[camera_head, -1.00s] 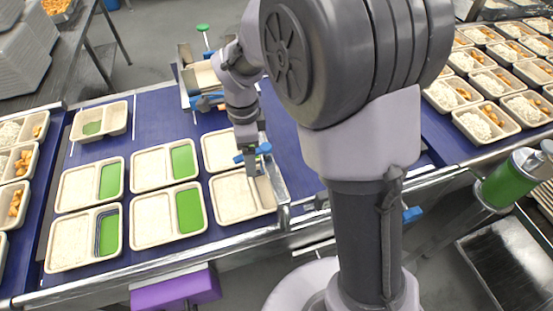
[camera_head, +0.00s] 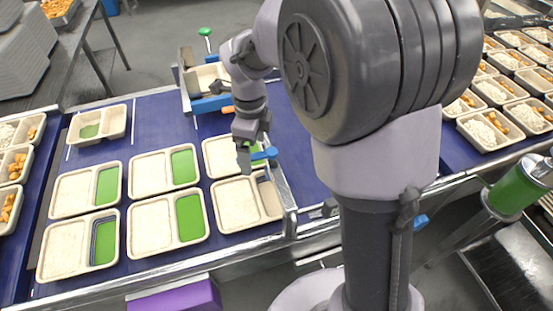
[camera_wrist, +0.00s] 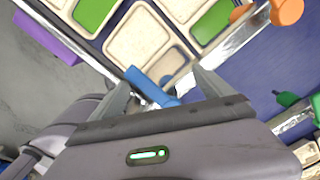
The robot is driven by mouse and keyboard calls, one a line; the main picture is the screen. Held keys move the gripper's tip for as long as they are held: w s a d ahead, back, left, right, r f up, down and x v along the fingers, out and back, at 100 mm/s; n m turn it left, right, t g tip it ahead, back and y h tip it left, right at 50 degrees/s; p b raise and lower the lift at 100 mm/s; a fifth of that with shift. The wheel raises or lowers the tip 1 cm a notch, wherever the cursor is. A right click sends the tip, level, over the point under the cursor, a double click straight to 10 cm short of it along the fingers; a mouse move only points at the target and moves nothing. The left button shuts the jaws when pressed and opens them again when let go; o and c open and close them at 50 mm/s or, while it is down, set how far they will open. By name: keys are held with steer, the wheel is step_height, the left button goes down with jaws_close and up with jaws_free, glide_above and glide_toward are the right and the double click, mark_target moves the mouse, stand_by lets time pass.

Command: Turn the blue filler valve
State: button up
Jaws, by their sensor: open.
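The blue filler valve handle (camera_head: 264,153) is a short blue bar at the right end of the tray rows, above the last trays. My gripper (camera_head: 243,160) is right at it and covers its left end in the head view. In the wrist view the blue handle (camera_wrist: 150,86) lies slantwise between the two fingers of my gripper (camera_wrist: 164,84). The fingers are spread on either side of it. I cannot tell whether either finger touches it. The valve body below the handle is mostly hidden.
Two-part trays (camera_head: 165,222), several with green in one part, stand on the blue belt (camera_head: 160,112). A metal rail (camera_head: 284,190) runs close to my gripper. An orange piece (camera_wrist: 286,11) and a green knob (camera_head: 205,31) lie farther back.

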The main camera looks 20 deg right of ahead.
step_height(320, 180, up, 8)
steer(key=p, duration=0.5)
steer(key=shift+s+f, duration=0.15)
